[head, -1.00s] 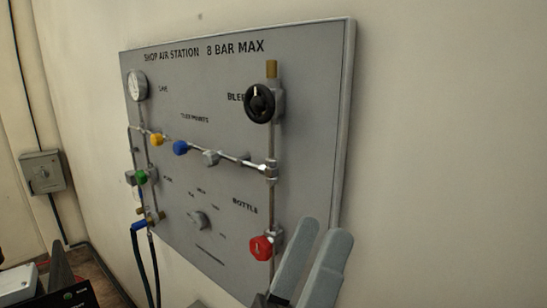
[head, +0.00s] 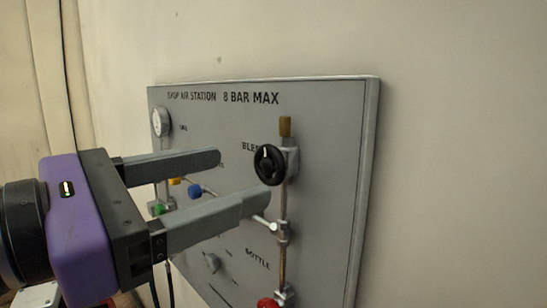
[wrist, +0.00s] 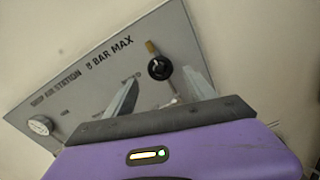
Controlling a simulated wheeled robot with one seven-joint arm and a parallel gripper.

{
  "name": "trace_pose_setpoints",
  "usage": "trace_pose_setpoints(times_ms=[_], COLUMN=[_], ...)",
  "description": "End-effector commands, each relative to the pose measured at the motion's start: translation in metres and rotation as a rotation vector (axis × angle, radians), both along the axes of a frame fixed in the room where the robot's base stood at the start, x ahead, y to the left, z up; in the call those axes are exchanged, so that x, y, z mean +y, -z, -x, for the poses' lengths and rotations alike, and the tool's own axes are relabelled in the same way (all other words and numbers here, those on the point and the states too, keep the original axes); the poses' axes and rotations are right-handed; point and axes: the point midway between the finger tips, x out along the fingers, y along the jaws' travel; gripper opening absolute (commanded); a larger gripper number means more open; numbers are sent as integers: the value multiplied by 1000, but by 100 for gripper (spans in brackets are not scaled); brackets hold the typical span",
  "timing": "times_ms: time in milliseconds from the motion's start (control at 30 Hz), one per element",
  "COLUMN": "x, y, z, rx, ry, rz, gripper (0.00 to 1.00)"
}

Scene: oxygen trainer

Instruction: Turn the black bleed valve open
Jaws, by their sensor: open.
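The black bleed valve (head: 269,165) is a round knob with a white mark near its top, mounted on the upper right of the grey panel under a brass fitting (head: 285,127). In the wrist view the valve (wrist: 160,68) shows beyond and between my two fingers. My gripper (head: 243,178) is open and empty, its fingers pointing right toward the valve. In the head view the lower fingertip shows just below and left of the knob, and the upper fingertip is further left. I cannot tell how far they are from the panel.
The grey panel (head: 330,200) stands against a bare wall. A red knob (head: 268,303) sits low on the same pipe. Blue (head: 194,191), yellow and green knobs and a gauge (head: 160,122) are at the left, partly behind my gripper. Space right of the panel is free.

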Motion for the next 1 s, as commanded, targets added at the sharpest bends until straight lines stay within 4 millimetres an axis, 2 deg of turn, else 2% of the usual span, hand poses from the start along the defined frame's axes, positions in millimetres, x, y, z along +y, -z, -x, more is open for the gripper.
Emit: trace_pose_setpoints(times_ms=[400, 800, 867, 1000], x=[-42, -47, -47, -47], y=[-1, 0, 0, 0], z=[-43, -50, -50, -50], rx=[0, -1, 0, 0], ry=[4, 3, 3, 3], rz=[4, 4, 4, 4], gripper=[64, 64, 54, 27])
